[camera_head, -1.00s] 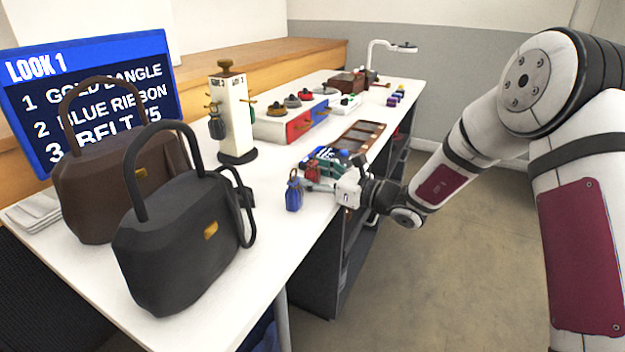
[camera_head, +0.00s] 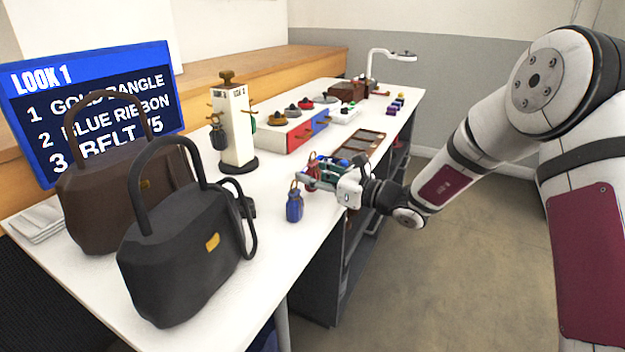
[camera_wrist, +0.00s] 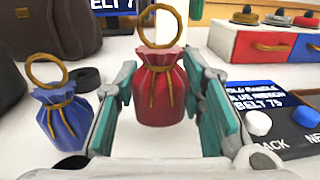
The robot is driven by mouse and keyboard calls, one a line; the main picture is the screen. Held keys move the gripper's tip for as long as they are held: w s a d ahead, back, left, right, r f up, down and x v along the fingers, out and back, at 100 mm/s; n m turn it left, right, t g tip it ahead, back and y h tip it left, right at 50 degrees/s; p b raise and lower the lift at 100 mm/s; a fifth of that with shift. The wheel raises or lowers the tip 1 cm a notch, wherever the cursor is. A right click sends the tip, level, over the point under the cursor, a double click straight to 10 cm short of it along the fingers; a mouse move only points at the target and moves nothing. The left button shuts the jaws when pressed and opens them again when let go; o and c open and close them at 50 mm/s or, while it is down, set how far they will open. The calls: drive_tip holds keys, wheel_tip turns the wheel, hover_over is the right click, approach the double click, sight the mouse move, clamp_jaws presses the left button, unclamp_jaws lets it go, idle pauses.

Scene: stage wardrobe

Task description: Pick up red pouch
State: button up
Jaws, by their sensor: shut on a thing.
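The red pouch (camera_wrist: 158,92) has a gold tie and a gold ring on top. It hangs upright between the fingers of my gripper (camera_wrist: 160,112) in the wrist view. In the head view the red pouch (camera_head: 312,172) shows small at the fingertips of my gripper (camera_head: 318,178), partly hidden by them. My gripper is shut on it, and it appears to be above the white table (camera_head: 262,235). A blue pouch (camera_head: 294,205) with a gold ring stands on the table, just left of my gripper; it also shows in the wrist view (camera_wrist: 62,118).
A control panel (camera_wrist: 285,125) with a small screen and buttons lies right of my gripper. A black handbag (camera_head: 180,255) and a brown handbag (camera_head: 90,205) stand at the front left. A white hook stand (camera_head: 236,135) and a drawer box (camera_head: 295,130) are behind.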

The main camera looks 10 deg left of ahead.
drive_tip(key=s+d+r+p, duration=0.2)
drive_tip(key=s+d+p, duration=0.1)
drive_tip(key=s+d, duration=0.7)
drive_tip(key=shift+s+d+p, duration=0.25)
drive_tip(key=shift+s+p, duration=0.05)
drive_tip(key=shift+s, duration=0.75)
drive_tip(key=shift+r, duration=0.1)
